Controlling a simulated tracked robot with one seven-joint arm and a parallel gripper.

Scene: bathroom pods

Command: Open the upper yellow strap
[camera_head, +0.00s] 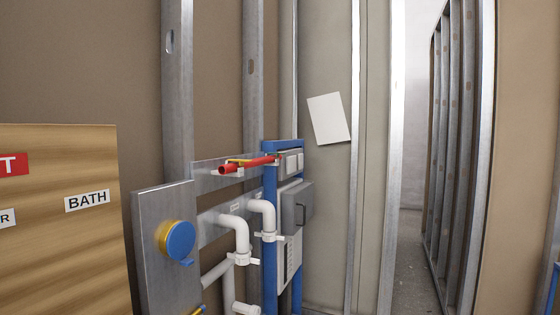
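A small yellow piece (237,161), which looks like a strap, lies along the red pipe (250,163) near its left end. The pipe sits on a horizontal metal plate left of the blue frame. It is too small to tell whether the strap is open or closed. Another yellow piece (197,311) shows at the bottom edge, mostly cut off. My gripper is not in view.
A metal panel (150,245) carries a blue round cap (180,241) with a yellow ring. White pipes (240,240) and a grey box (297,207) stand beside the blue frame (269,210). A wooden board (65,240) fills the left. A passage opens at right.

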